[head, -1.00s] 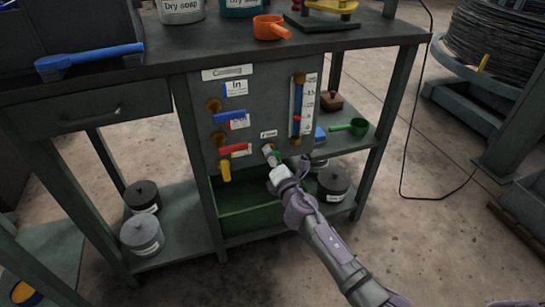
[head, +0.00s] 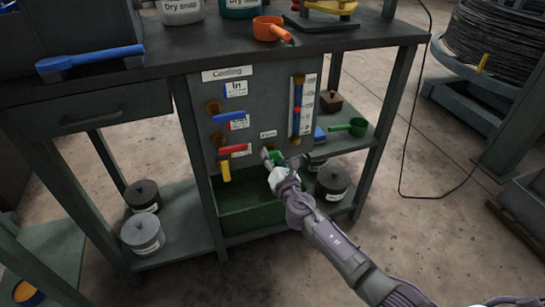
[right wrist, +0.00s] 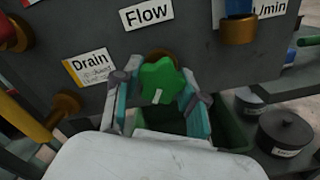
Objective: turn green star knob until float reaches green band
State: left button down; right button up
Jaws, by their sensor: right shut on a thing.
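The green star knob (right wrist: 161,82) sits under the Flow label on the grey panel (head: 252,109). It also shows in the head view (head: 275,157), partly covered by my gripper. My right gripper (right wrist: 160,96) has its fingers on both sides of the knob and is shut on it. A white mark shows on the knob's face. The flow gauge (head: 298,104) is upright at the panel's right. Its tube looks blue, with a small red part, perhaps the float, around mid-height. I cannot make out the green band. My left gripper is out of view.
A blue handle (head: 229,117), a red handle (head: 235,149) and a yellow handle (head: 225,172) stick out left of the knob. A green bin (head: 250,207) is below. Dark lidded pots (head: 332,181) and a green scoop (head: 349,127) are on the right shelves.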

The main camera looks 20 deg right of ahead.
jog(key=shift+f, duration=0.1)
jog(key=o, duration=1.2)
jog(key=shift+c, duration=0.2)
jog(key=s, duration=1.2)
jog(key=shift+d, duration=0.2)
